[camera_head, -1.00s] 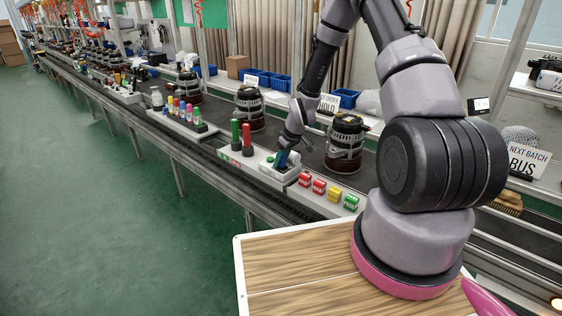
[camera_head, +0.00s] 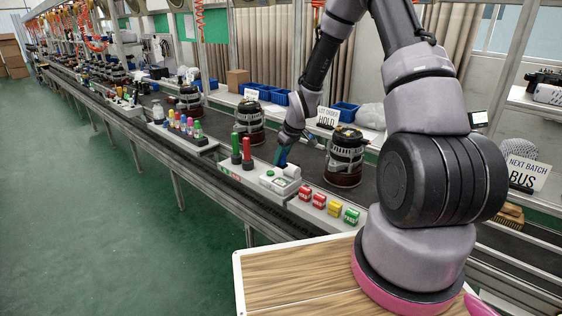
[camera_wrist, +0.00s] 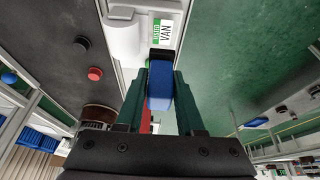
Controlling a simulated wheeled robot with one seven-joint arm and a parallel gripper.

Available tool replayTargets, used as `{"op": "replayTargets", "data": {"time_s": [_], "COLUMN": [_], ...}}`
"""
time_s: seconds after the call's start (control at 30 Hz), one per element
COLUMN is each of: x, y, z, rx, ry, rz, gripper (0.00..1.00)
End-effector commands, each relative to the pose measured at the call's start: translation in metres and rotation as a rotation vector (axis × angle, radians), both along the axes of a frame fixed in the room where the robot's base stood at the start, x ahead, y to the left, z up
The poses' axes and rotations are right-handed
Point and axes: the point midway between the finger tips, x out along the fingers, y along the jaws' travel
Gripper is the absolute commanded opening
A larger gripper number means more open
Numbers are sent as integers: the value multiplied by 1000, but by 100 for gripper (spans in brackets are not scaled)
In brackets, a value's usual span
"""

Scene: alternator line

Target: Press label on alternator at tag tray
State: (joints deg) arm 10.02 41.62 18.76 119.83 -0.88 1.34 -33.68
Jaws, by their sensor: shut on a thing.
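My gripper (camera_head: 283,160) is shut on a small blue block (camera_wrist: 160,86), held between its teal fingers in the wrist view. Just beyond the block lies a white label with a green band reading VAN (camera_wrist: 164,32), at a white device. That device (camera_head: 281,180), with a green spot on top, stands on the line's front edge below my gripper in the head view. A black and silver alternator (camera_head: 345,158) stands upright on the belt to the right of my gripper. Another alternator (camera_head: 250,123) stands farther left. I cannot tell which item is the tag tray.
Red, yellow and green blocks (camera_head: 334,207) line the front edge right of the device. Green and red upright cylinders (camera_head: 247,150) stand left of it. A HOLD sign (camera_head: 328,117) and blue bins (camera_head: 345,111) are behind. A BUS sign (camera_head: 523,173) is at right.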

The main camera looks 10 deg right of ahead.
Motion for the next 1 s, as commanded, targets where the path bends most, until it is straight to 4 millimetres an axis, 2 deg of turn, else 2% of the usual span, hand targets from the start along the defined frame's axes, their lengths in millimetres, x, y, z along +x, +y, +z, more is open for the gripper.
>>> {"op": "replayTargets", "data": {"time_s": [0.53, 1.0], "x": [0, 0], "y": [0, 0], "z": [-4, -51], "rx": [-1, -1], "ry": [1, 1], "rz": [0, 0], "gripper": [0, 0]}}
